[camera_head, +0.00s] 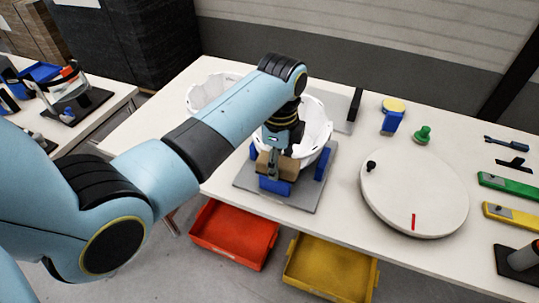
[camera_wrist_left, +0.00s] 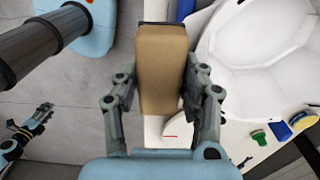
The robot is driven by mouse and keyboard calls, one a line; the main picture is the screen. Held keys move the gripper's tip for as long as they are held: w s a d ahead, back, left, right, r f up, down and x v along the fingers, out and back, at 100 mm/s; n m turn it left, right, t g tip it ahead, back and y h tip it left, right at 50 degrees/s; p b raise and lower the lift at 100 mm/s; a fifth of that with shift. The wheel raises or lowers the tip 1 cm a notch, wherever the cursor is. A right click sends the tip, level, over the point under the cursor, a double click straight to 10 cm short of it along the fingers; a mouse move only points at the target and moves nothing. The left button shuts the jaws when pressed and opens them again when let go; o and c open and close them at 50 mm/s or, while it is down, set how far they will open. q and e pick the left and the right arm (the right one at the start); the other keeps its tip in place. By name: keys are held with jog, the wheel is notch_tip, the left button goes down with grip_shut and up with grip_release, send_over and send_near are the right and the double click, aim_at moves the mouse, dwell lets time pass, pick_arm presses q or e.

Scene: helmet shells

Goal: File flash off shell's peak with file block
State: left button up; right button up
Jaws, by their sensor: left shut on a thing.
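A white helmet shell (camera_head: 318,122) sits in a grey fixture plate (camera_head: 247,181) with blue supports, partly hidden behind my left gripper. My left gripper (camera_head: 274,165) is shut on a tan file block (camera_head: 287,167), at the near side of the shell and just above the front blue support. In the left wrist view the file block (camera_wrist_left: 162,70) lies between both fingers, with the shell (camera_wrist_left: 265,40) to its right. Whether the block touches the peak cannot be told. My right gripper (camera_wrist_left: 28,133) shows small at the left of that view; its jaw state is unclear.
A second white shell (camera_head: 205,92) stands behind my left arm. A round turntable (camera_head: 415,190) is right of the fixture, with green and yellow tools (camera_head: 510,215) beyond. Red (camera_head: 232,236) and yellow (camera_head: 330,270) bins stand below the table's front edge.

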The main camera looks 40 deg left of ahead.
aim_at(263, 156)
pick_arm(q)
jog(key=shift+d, duration=0.2)
jog(key=shift+s+a, duration=0.25)
jog(key=shift+a, duration=0.75)
jog(key=shift+s+a, duration=0.2)
jog(key=shift+a, duration=0.75)
jog(key=shift+w+d, duration=0.25)
jog(key=shift+d, duration=0.75)
jog(key=shift+r, duration=3.95)
